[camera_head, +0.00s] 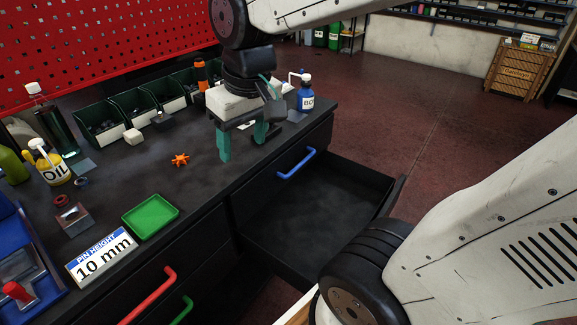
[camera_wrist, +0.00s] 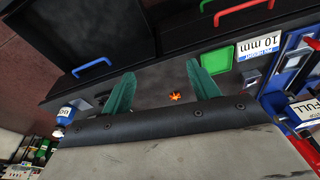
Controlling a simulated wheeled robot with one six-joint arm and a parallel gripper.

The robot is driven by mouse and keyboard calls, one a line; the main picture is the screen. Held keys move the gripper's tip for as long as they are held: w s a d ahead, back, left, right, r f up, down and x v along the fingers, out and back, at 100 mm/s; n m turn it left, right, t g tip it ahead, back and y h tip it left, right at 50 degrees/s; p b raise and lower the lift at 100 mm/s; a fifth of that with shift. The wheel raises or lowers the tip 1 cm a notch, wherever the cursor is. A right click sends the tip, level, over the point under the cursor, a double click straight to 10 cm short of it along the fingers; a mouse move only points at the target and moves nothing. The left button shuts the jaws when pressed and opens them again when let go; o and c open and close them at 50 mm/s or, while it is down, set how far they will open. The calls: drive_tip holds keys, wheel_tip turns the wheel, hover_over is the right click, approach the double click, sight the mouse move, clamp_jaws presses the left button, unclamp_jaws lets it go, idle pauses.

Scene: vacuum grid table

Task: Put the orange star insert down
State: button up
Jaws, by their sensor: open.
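The orange star insert (camera_head: 180,160) lies on the dark table top, left of my gripper and beyond the green tray. It also shows in the wrist view (camera_wrist: 175,96), in the gap between the two green fingers and apart from both. My gripper (camera_head: 243,146) is open and empty, with its green fingers spread wide above the right part of the table. In the wrist view my gripper (camera_wrist: 164,88) shows both fingers, with nothing held between them.
A green tray (camera_head: 150,216) and a "10 mm" pin height sign (camera_head: 102,256) sit near the front edge. A drawer (camera_head: 318,210) with a blue handle stands open. Green bins (camera_head: 100,121), an oil bottle (camera_head: 48,163) and a blue bottle (camera_head: 306,94) stand farther back. The table around the star is clear.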

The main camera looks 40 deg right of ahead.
drive_tip(key=s+d+g, duration=0.1)
drive_tip(key=s, duration=0.9)
drive_tip(key=shift+s+f+m, duration=0.4)
drive_tip(key=shift+f, duration=0.05)
clamp_jaws()
